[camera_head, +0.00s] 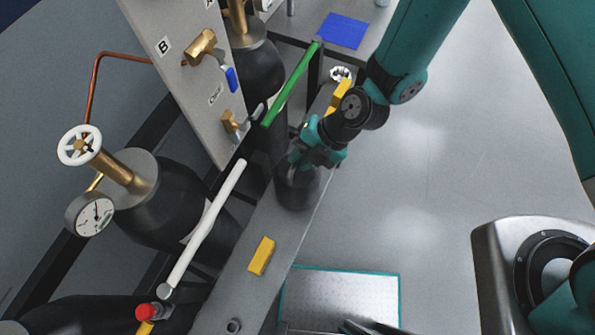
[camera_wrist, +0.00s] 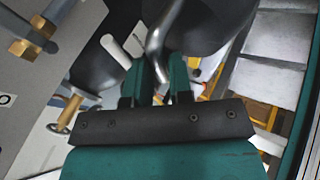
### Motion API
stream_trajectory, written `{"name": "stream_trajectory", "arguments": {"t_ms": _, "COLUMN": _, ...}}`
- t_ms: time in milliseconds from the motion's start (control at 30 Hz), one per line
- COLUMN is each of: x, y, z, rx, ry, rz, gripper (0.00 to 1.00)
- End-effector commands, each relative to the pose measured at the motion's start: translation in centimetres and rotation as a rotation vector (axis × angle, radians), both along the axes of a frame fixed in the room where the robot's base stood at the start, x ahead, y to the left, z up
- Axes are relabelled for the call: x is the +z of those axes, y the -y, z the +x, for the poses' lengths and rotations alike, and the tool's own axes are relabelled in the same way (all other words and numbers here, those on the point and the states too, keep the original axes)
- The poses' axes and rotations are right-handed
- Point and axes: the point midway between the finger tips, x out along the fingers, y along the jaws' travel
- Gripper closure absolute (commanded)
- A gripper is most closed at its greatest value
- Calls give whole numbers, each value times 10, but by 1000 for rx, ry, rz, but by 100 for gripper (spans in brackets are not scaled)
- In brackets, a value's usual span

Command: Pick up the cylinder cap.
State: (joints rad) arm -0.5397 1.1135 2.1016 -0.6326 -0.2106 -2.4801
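A dark, short, rounded cylinder (camera_head: 297,190) stands on the long grey beam in the head view. It may be the cylinder cap, but I cannot tell for sure. My gripper (camera_head: 297,158) is just above its upper end and hides part of it. Whether they touch is unclear. In the wrist view my gripper (camera_wrist: 161,68) shows two teal fingers with a gap between them. A bent silver bar (camera_wrist: 157,42) appears in line with the gap; nothing is clearly clamped. A dark rounded surface (camera_wrist: 212,22) fills the area beyond the fingers.
Dark gas cylinders (camera_head: 165,195) with a white handwheel (camera_head: 80,146) and gauge (camera_head: 90,214) stand at left. A grey valve panel (camera_head: 190,75), green handle (camera_head: 290,85) and white handle (camera_head: 207,223) are close to my gripper. Open floor lies right.

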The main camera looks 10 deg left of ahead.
Motion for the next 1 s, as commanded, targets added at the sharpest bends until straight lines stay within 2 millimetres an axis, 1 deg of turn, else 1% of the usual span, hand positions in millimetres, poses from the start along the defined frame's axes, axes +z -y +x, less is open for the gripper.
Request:
{"name": "stream_trajectory", "arguments": {"t_ms": 67, "x": -6, "y": -6, "z": -2, "rx": 2, "ry": 0, "rz": -1, "gripper": 80}}
{"name": "stream_trajectory", "arguments": {"t_ms": 200, "x": -14, "y": -10, "z": -3, "rx": 1, "ry": 1, "rz": 0, "gripper": 80}}
{"name": "stream_trajectory", "arguments": {"t_ms": 400, "x": -15, "y": -11, "z": -3, "rx": 0, "ry": 2, "rz": 1, "gripper": 80}}
{"name": "stream_trajectory", "arguments": {"t_ms": 433, "x": -15, "y": -11, "z": -3, "rx": 0, "ry": 2, "rz": 1, "gripper": 84}}
{"name": "stream_trajectory", "arguments": {"t_ms": 500, "x": -15, "y": -11, "z": -3, "rx": 0, "ry": 2, "rz": 1, "gripper": 100}}
{"name": "stream_trajectory", "arguments": {"t_ms": 1000, "x": -14, "y": -10, "z": -2, "rx": 0, "ry": 2, "rz": 1, "gripper": 100}}
